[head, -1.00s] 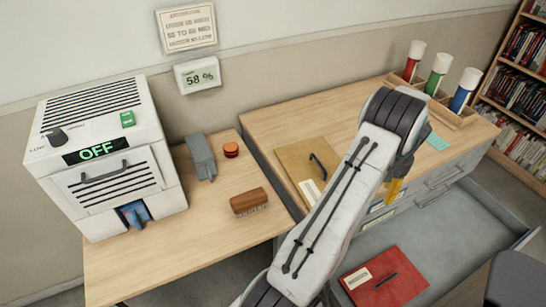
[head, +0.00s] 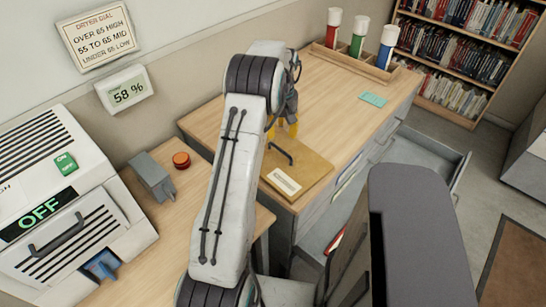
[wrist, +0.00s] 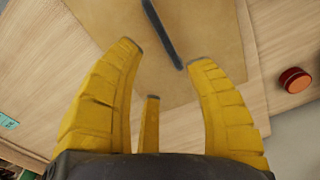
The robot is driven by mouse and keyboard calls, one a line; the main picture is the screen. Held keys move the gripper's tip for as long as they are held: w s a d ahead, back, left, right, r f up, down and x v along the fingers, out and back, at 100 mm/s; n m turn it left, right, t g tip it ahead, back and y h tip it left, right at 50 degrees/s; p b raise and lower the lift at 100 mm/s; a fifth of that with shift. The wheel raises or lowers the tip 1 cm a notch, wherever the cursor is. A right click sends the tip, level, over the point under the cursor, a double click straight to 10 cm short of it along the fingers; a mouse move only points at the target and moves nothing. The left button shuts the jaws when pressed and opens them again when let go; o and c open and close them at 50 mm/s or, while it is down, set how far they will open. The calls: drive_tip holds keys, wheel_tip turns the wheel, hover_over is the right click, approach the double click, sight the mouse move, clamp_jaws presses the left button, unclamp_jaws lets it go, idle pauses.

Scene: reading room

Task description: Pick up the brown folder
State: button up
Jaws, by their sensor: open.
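The brown folder (head: 308,175) lies flat on the wooden cabinet top, with a dark handle and a white label on it. My gripper (head: 284,130) is above the folder's far part, partly hidden behind my arm in the head view. In the wrist view my yellow fingers (wrist: 168,62) are spread open and empty over the folder (wrist: 185,25). The folder's dark handle (wrist: 163,35) shows ahead of the gap between the fingers. I cannot tell the exact height of the fingertips above the folder.
A rack with red, green and blue tubes (head: 357,66) stands at the back of the cabinet. A teal card (head: 374,99) lies nearby. The drawer (head: 432,150) below is open. The dryer (head: 60,200), grey device (head: 152,178) and red button (head: 181,160) are left.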

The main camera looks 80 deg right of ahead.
sight(281, 147)
drive_tip(key=shift+a+f+n, duration=0.15)
drive_tip(key=shift+f+n, duration=0.05)
drive_tip(key=shift+n, duration=0.4)
drive_tip(key=shift+a+f+n, duration=0.1)
drive_tip(key=shift+f+n, duration=0.05)
drive_tip(key=shift+n, duration=0.45)
drive_tip(key=shift+s+a+f+p, duration=0.1)
drive_tip(key=shift+f+p, duration=0.1)
drive_tip(key=shift+f, duration=0.7)
drive_tip(key=shift+a+f+p, duration=0.15)
drive_tip(key=shift+f, duration=0.75)
drive_tip(key=shift+s+a+f+p, duration=0.1)
drive_tip(key=shift+f+p, duration=0.1)
drive_tip(key=shift+f, duration=1.35)
clamp_jaws()
